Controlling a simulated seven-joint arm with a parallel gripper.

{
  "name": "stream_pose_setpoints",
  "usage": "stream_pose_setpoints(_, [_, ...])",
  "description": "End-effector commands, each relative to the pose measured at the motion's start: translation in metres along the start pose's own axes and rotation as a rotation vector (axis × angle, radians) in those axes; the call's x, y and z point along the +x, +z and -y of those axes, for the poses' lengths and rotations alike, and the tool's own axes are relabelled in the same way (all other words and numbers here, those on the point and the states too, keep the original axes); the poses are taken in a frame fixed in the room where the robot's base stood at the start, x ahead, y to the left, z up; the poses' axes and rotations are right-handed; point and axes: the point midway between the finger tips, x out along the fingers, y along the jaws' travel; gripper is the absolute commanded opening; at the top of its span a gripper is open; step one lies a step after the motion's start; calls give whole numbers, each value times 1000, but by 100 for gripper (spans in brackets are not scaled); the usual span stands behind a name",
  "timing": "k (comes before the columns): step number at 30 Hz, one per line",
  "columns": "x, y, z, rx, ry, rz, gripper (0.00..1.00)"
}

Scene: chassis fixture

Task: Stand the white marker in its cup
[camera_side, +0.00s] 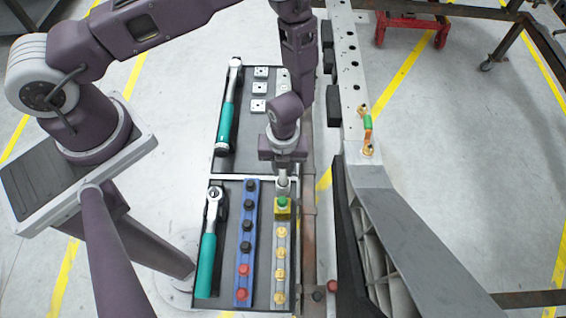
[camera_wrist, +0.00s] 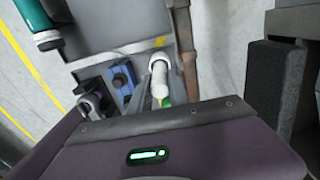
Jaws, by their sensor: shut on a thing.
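My gripper (camera_side: 283,178) points down over the right strip of the lower tray. It is shut on a pale, whitish cylindrical piece, which I take for the white marker (camera_wrist: 160,66); its rounded white end shows between the fingers in the wrist view. In the side view the fingers and my wrist hide most of it. Directly below the fingertips is a yellow block with a green top (camera_side: 282,206). I cannot tell whether the held piece touches it. No cup can be made out with certainty.
The black tray holds a teal-handled wrench (camera_side: 226,118), a teal ratchet (camera_side: 208,250), a blue strip with black and red knobs (camera_side: 246,243) and a grey strip with yellow knobs (camera_side: 281,268). A grey chassis rail (camera_side: 349,80) stands close on the right.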

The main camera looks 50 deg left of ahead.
Motion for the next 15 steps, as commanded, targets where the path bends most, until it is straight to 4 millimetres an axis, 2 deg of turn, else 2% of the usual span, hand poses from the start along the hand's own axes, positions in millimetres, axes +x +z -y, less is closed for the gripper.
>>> stream_pose_setpoints(6, [12, 0, 0, 0, 1, 0, 0])
stream_pose_setpoints(14, [14, 0, 0, 0, 0, 0, 0])
stream_pose_setpoints(15, [14, 0, 0, 0, 1, 0, 28])
